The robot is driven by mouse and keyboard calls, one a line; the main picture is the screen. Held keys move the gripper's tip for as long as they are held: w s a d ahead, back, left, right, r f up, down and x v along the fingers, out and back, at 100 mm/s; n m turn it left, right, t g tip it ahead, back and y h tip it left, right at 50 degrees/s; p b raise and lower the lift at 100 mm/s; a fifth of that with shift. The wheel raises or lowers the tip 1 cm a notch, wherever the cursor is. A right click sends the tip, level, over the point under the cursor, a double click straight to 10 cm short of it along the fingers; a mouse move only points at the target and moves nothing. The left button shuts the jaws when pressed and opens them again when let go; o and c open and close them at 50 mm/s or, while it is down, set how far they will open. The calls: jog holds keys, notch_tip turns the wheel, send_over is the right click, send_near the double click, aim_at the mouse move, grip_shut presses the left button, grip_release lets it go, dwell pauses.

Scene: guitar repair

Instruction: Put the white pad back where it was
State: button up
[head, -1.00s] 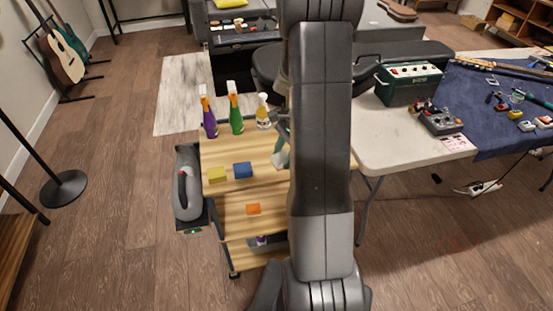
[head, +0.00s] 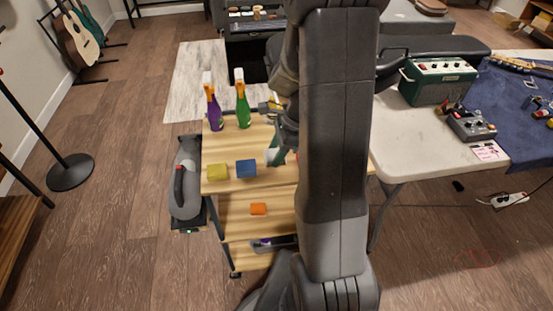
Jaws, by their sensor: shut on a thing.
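A small white thing, which looks like the white pad (head: 271,157), shows just left of my arm, above or at the top shelf of the wooden cart (head: 225,145). My gripper (head: 276,149) reaches down to it and seems shut on it. My own arm hides much of the gripper and the right part of the cart top. I cannot tell whether the pad touches the shelf. A yellow block (head: 217,172) and a blue block (head: 246,169) lie on the shelf to the left of the pad.
Purple (head: 213,108) and green (head: 242,105) spray bottles stand at the back of the cart. An orange block (head: 258,209) lies on the shelf below. A grey vacuum-like device (head: 185,185) stands left of the cart. A white table (head: 430,150) with an amplifier (head: 438,82) is at the right.

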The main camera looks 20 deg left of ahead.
jog(key=shift+f, duration=1.55)
jog(key=shift+f, duration=0.1)
jog(key=o, duration=0.9)
jog(key=p+v, duration=0.1)
jog(key=v, duration=1.1)
jog(key=shift+a, duration=0.1)
